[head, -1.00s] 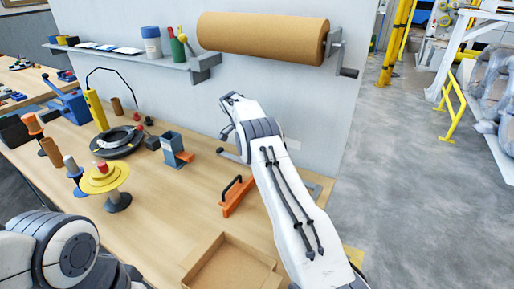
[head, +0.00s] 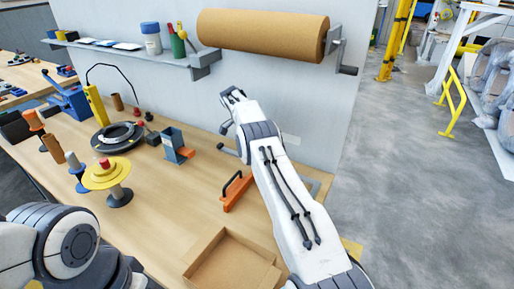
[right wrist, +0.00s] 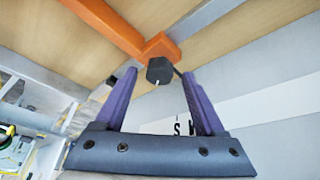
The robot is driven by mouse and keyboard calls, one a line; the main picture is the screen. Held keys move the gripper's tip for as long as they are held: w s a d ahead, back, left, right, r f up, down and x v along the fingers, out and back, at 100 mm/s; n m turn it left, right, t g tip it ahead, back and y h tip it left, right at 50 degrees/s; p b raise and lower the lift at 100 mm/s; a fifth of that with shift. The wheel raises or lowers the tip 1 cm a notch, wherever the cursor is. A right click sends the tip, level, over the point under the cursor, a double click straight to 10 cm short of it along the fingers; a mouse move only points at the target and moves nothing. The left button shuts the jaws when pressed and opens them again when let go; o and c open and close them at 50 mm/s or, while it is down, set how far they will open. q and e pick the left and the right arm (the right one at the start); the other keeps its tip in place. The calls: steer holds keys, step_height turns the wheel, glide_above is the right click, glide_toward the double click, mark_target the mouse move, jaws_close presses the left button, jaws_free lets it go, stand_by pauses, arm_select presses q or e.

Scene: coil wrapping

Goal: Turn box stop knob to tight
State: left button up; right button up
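A black knob (right wrist: 159,71) with a short white mark shows in the right wrist view, at the end of an orange bar (right wrist: 115,25). My right gripper (right wrist: 159,76) is open, with its two purple fingers apart on either side of the knob in the picture. Whether the fingers touch it cannot be told. In the head view my right arm reaches over the bench toward the wall, and the knob cannot be made out there. My left arm is at the lower left, with its gripper out of view.
The wooden bench (head: 150,215) holds an orange piece with a black handle (head: 236,191), an open cardboard box (head: 230,262), a blue-grey holder (head: 175,145), a yellow disc stand (head: 107,174) and a black coil (head: 118,138). A brown paper roll (head: 262,36) hangs on the wall.

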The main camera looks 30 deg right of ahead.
steer(key=shift+w+a+r, duration=0.1)
steer(key=shift+a+r, duration=0.1)
steer(key=shift+r, duration=0.2)
steer(key=p+v, duration=0.9)
steer(key=p, duration=0.2)
steer(key=shift+r, duration=0.25)
